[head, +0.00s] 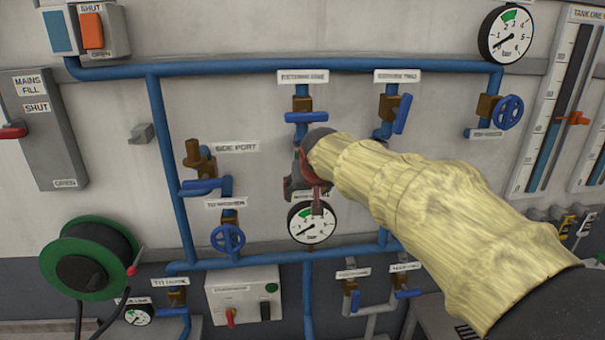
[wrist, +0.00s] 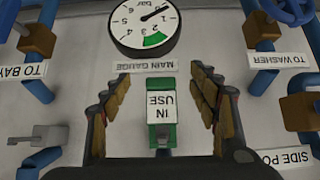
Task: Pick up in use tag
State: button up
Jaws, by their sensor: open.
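The in use tag (wrist: 162,108) is a white plate reading IN USE on a green body. In the wrist view it appears upside down, just under the main gauge label (wrist: 143,66). My gripper (wrist: 163,82) is open, with one finger on each side of the tag and visible gaps between tag and fingers. I cannot tell the depth gap. In the head view my gripper (head: 308,178) is at the wall just above the main gauge (head: 313,223); the tag is hidden behind it there.
Blue pipes (head: 250,68) with valves surround the spot. A blue-handled valve (head: 305,117) is just above my gripper, and the side port valve (head: 199,158) is to its left. A green hose reel (head: 62,280) hangs at lower left. Bare wall lies between pipes.

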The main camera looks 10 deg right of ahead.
jog(key=w, duration=0.2)
jog(key=w+p, duration=0.1)
jog(key=w, duration=0.1)
jog(key=w+f+p, duration=0.1)
jog(key=w, duration=0.1)
jog(key=shift+w+d, duration=0.25)
jog(key=shift+d, duration=0.05)
jog(key=c, duration=0.3)
jog(key=c, duration=0.7)
jog(key=shift+c, duration=0.3)
jog(key=s+a+r+b, duration=0.1)
jog(key=s+b, duration=0.4)
jog(key=s, duration=1.3)
jog(key=shift+a+r, duration=0.25)
jog(key=shift+a, duration=0.15)
jog(key=shift+r, duration=0.4)
